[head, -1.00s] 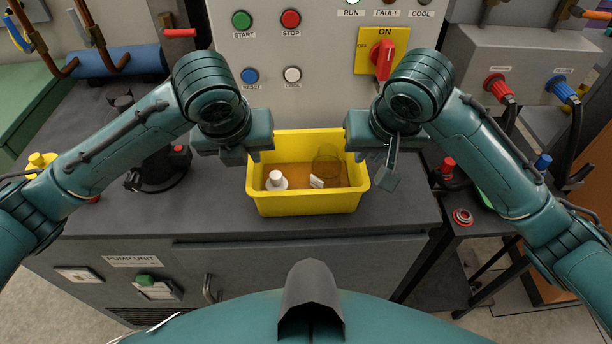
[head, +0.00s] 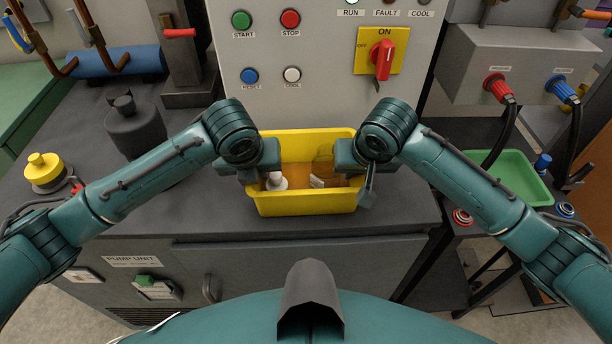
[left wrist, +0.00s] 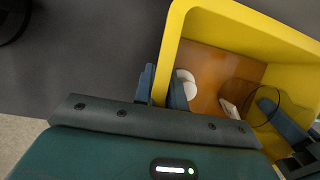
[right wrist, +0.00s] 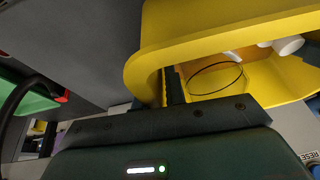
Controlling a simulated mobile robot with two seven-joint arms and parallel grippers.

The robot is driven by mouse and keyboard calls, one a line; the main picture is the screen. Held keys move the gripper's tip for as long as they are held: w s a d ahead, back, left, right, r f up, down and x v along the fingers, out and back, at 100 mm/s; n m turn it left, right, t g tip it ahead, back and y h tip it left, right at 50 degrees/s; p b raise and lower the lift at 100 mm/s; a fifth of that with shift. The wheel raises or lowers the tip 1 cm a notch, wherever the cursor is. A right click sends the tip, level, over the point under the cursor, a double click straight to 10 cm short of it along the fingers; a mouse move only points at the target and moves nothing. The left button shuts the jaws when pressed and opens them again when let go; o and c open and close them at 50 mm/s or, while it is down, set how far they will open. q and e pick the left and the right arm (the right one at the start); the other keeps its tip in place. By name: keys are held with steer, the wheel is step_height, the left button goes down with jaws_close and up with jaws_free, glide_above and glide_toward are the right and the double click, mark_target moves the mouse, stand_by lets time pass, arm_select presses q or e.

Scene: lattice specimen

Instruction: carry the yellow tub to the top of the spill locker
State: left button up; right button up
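The yellow tub (head: 305,203) stands upright on the dark top of the pump unit, in front of the grey control panel. It holds a white-capped bottle (head: 275,181), a small white block (head: 317,181) and a clear round vessel (head: 323,165). My left gripper (head: 258,176) is at the tub's left wall, its fingers (left wrist: 165,88) close on both sides of it. My right gripper (head: 352,176) is at the right wall, with one finger (right wrist: 175,86) inside and the wall against it; its outer finger is mostly hidden. I cannot make out the spill locker.
The control panel (head: 325,60) rises close behind the tub. On the pump unit's top (head: 215,218), a dark flask (head: 135,127) and a yellow-capped container (head: 44,170) stand to the left. A green tray (head: 515,175) and cabled grey box (head: 525,65) are at right.

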arm_select(q)
jaws_close()
arm_select(e)
jaws_close()
arm_select(q)
steer(key=shift+r, duration=0.2)
arm_select(e)
steer(key=shift+r, duration=0.15)
